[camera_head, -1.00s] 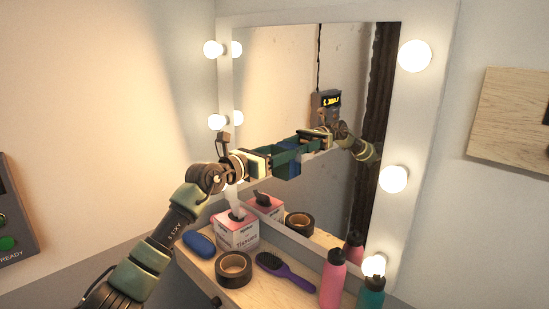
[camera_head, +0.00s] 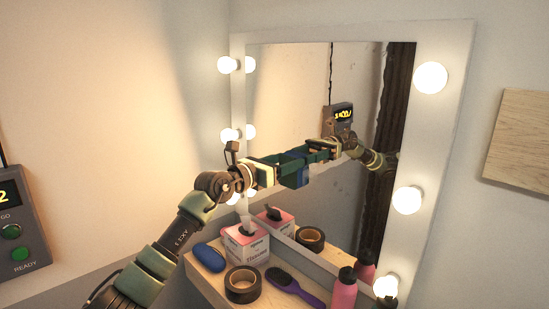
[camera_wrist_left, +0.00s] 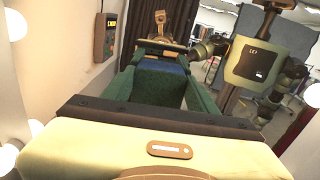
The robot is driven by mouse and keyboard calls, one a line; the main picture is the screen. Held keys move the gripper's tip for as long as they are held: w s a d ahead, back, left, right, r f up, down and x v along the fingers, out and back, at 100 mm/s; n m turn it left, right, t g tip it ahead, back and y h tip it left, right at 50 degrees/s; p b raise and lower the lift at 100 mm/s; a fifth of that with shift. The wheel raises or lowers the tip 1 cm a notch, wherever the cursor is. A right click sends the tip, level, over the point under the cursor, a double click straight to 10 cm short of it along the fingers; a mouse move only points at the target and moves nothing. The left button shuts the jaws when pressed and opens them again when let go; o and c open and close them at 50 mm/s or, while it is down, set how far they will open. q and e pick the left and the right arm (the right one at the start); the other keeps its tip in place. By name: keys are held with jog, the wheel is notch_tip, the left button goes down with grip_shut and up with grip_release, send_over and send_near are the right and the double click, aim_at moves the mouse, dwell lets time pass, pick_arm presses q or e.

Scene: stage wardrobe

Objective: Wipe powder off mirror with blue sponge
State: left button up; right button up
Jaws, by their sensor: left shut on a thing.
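My left gripper (camera_head: 290,166) reaches in from the left at the lower left part of the mirror (camera_head: 290,85). Its green fingers are shut on the blue sponge (camera_head: 292,178), held at the glass; I cannot tell exactly whether it touches. In the left wrist view the sponge (camera_wrist_left: 160,68) shows blue between the fingers, partly hidden by a green part of the gripper. The mirror is upright in a white frame and reflects the gripper and arm. I cannot pick out powder clearly on the glass. My right gripper is not in view.
Round bulbs line the frame, one at the right (camera_head: 408,200). Below, a wooden shelf (camera_head: 208,287) holds a rounded blue item (camera_head: 209,257), a tissue box (camera_head: 246,246), a tape roll (camera_head: 243,285), a purple brush (camera_head: 295,287) and a pink bottle (camera_head: 343,293). A control box (camera_head: 18,225) is at the left.

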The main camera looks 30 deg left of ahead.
aim_at(329, 171)
pick_arm(q)
jog(key=d+p, duration=0.1)
jog(key=d, duration=0.1)
jog(key=s+d+p, duration=0.1)
jog(key=d+p, duration=0.1)
jog(key=shift+s, duration=0.15)
jog(key=shift+s+d+p, duration=0.25)
jog(key=shift+d+p, duration=0.35)
jog(key=shift+p, duration=0.05)
jog(key=shift+s+d+r+p, duration=0.1)
jog(key=shift+s+d+p, duration=0.05)
jog(key=shift+d+p, duration=0.45)
jog(key=shift+s+d+p, duration=0.15)
jog(key=shift+d+p, duration=0.05)
jog(key=shift+p, duration=0.1)
jog(key=shift+s+d+f, duration=0.1)
jog(key=shift+d+f, duration=0.1)
jog(key=shift+d, duration=0.15)
jog(key=shift+s+d, duration=0.3)
jog(key=shift+d, duration=0.6)
jog(key=shift+s+d, duration=0.3)
jog(key=shift+d, duration=0.6)
jog(key=v, duration=0.6)
jog(key=shift+b, duration=0.35)
